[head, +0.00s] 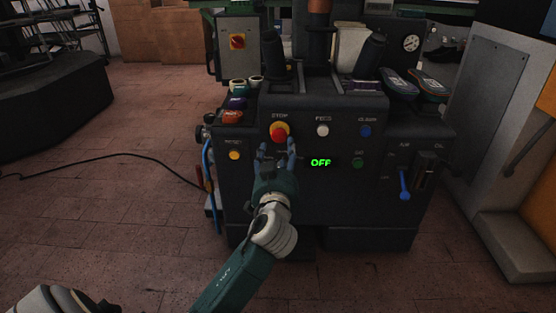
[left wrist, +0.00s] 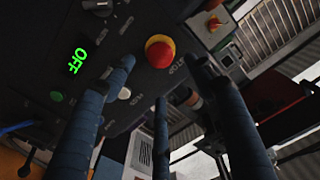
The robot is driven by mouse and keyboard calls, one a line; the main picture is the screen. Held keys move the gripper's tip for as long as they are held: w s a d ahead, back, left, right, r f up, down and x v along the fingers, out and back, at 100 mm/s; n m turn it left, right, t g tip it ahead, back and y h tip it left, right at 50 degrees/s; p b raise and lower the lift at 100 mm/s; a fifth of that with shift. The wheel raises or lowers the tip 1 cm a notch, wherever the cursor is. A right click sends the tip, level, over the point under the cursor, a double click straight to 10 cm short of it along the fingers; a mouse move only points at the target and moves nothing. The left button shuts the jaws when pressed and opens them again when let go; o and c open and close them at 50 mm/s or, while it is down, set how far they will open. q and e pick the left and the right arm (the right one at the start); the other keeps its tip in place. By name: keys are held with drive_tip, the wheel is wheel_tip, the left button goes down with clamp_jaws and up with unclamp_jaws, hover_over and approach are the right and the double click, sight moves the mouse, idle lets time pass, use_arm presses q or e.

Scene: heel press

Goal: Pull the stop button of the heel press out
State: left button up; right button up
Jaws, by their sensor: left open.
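The red stop button (head: 279,130) with its yellow collar sits on the dark front panel of the heel press (head: 290,205), under the word STOP. In the left wrist view, the stop button (left wrist: 158,51) lies just beyond the fingertips. My left gripper (head: 276,148) is open, with its blue fingers spread just below and in front of the button. The left wrist view shows the three fingers of the left gripper (left wrist: 158,66) with nothing between them. Whether any fingertip touches the button cannot be told. My right gripper is not in view.
A green OFF display (head: 320,162) glows right of the gripper. White (head: 322,130), blue (head: 365,131), green (head: 358,162) and yellow (head: 235,155) buttons are nearby. A blue lever (head: 404,184) is at the right. Shoes (head: 430,86) rest on top. A black cable (head: 110,158) crosses the floor.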

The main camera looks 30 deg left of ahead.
use_arm(q)
drive_tip(key=shift+v, duration=1.55)
